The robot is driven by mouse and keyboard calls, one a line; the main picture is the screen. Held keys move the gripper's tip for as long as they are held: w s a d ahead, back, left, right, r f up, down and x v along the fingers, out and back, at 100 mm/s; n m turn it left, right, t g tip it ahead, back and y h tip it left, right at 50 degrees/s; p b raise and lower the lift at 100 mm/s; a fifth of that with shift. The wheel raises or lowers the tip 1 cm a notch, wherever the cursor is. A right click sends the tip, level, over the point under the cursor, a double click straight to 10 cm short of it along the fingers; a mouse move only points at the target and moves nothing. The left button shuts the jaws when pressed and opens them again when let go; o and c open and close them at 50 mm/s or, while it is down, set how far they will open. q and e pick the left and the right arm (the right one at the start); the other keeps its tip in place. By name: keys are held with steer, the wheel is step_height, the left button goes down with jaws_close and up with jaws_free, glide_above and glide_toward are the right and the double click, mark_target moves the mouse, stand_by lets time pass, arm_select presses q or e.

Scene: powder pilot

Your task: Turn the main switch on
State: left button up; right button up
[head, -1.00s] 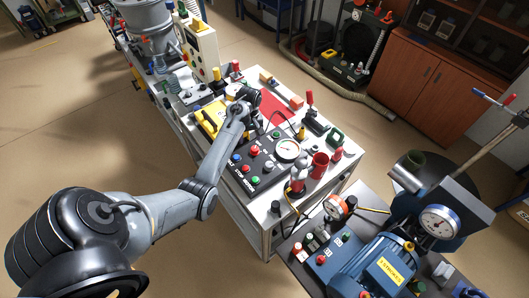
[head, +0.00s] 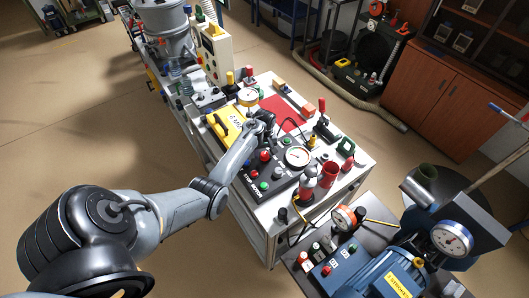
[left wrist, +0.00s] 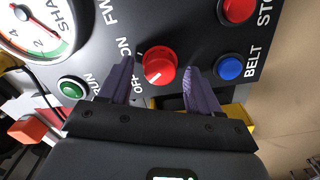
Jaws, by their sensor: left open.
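The main switch (left wrist: 159,66) is a red round knob on a black control panel (left wrist: 185,25), labelled ON and OFF. Its white mark points down-left, toward OFF. My left gripper (left wrist: 158,69) is open, with one purple finger on each side of the knob and a visible gap to it on the right. In the head view the left gripper (head: 264,122) is over the back edge of the black panel (head: 281,190). I cannot pick out the switch there with certainty. My right gripper is not in view.
A green RUN button (left wrist: 72,89), a blue BELT button (left wrist: 229,68) and a red STOP button (left wrist: 237,9) surround the switch. A round gauge (head: 298,157) sits on the panel. A yellow case (head: 225,122) and a red canister (head: 330,173) stand close by.

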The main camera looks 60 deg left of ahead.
arm_select(q)
steer(key=shift+f, duration=0.15)
steer(key=c, duration=1)
steer(key=shift+m+p, duration=1.1)
steer(key=shift+m, duration=0.2)
steer(key=m+p, duration=0.2)
steer(key=m, duration=0.1)
steer(key=m+p, duration=0.1)
steer(key=m, duration=0.4)
steer(key=shift+w, duration=0.1)
steer(key=shift+d+m+p, duration=0.1)
steer(key=shift+m+p, duration=0.2)
steer(key=shift+m, duration=1.4)
